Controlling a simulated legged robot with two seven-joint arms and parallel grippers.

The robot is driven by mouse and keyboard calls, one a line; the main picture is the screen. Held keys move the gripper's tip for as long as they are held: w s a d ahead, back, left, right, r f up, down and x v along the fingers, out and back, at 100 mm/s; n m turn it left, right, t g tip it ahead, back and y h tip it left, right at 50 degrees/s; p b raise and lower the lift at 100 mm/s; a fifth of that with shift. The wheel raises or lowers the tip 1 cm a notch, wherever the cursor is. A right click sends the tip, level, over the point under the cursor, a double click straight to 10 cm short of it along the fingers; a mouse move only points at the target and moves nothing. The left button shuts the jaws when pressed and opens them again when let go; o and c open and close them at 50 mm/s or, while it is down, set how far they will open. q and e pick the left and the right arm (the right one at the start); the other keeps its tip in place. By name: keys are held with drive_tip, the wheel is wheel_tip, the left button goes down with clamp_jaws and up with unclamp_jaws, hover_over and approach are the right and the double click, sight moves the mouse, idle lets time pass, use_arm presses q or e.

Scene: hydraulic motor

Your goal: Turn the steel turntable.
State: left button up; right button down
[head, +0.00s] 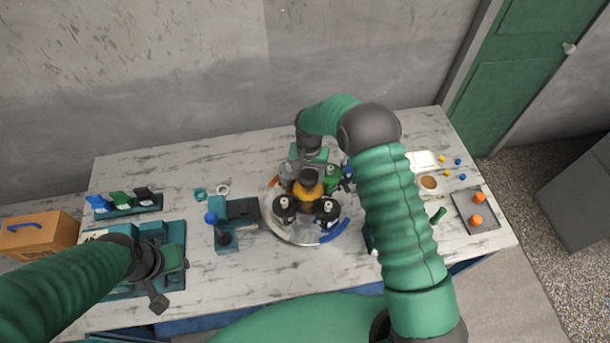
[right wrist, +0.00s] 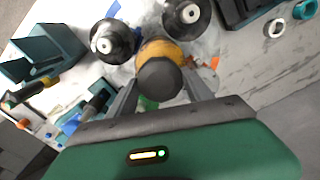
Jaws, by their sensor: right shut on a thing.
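The steel turntable (head: 290,234) is a round, shiny plate in the middle of the marble-topped table. It carries black cylinders with pale tops, a green part, and an orange and black knob-like part (head: 308,191) at its centre. A blue mark (head: 335,231) lies along its near right rim. My right gripper (head: 307,180) reaches in from above and is shut on the orange and black part. In the right wrist view the fingers (right wrist: 160,90) stand on both sides of that part (right wrist: 160,76). My left gripper (head: 165,280) hangs at the lower left, away from the turntable; its jaws are unclear.
A teal fixture with a blue ball knob (head: 211,217) stands left of the turntable. A rack of coloured parts (head: 123,203) and a teal tray (head: 174,236) are at the left. A grey tray with orange pieces (head: 475,222) lies at the right. Bare marble lies in front.

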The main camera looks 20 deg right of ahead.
drive_tip(key=shift+w+n+b, duration=0.15)
drive_tip(key=shift+n+b, duration=0.6)
drive_tip(key=shift+n, duration=0.65)
drive_tip(key=shift+r+n+b, duration=0.1)
drive_tip(key=shift+n+b, duration=0.45)
drive_tip(key=shift+n, duration=0.95)
drive_tip(key=shift+n+b, duration=0.4)
drive_tip(key=shift+n, duration=2.3)
drive_tip(key=shift+r+n+b, duration=0.1)
drive_tip(key=shift+n+b, duration=0.2)
drive_tip(key=shift+n, duration=0.2)
drive_tip(key=c, duration=0.6)
unclamp_jaws()
drive_tip(key=shift+c, duration=0.2)
drive_tip(key=shift+o, duration=1.1)
